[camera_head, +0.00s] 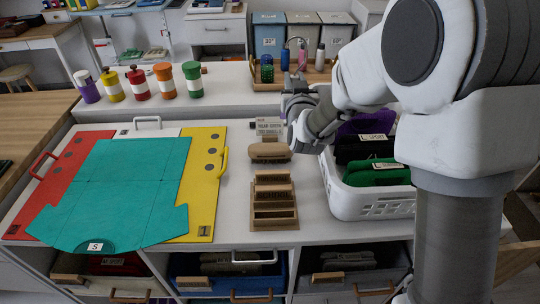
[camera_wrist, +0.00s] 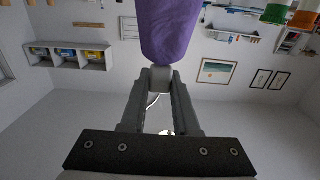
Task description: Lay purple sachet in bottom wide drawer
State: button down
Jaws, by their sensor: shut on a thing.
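A purple sachet (camera_wrist: 170,28) with a rounded end is held between the fingertips of my gripper (camera_wrist: 161,80) in the wrist view. Its upper part runs out of the picture. In the head view my gripper (camera_head: 294,95) is above the white counter, left of the white basket; I cannot make out the sachet there. Another purple item (camera_head: 372,124) with a label stands in the basket. Wooden drawer handles (camera_head: 251,297) show along the bottom edge of the head view. I cannot tell which belongs to the bottom wide drawer, and no drawer inside is clearly visible.
The white basket (camera_head: 372,204) holds black and green labelled items. A teal flat panel (camera_head: 118,190) covers much of the counter's left half. Coloured shakers (camera_head: 166,81) line the back ledge. Filled bins (camera_head: 228,280) sit below the counter.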

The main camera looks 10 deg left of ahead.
notch_tip(320, 180, down, 2)
jog(key=shift+f+b, duration=0.2)
jog(key=shift+b, duration=0.5)
notch_tip(320, 180, down, 10)
jog(key=shift+r+b, duration=0.1)
jog(key=shift+b, duration=0.55)
jog(key=shift+f+b, duration=0.25)
jog(key=shift+b, duration=0.05)
jog(key=c, duration=0.7)
grip_release()
jog(key=shift+o, duration=0.2)
jog(key=shift+r, duration=0.1)
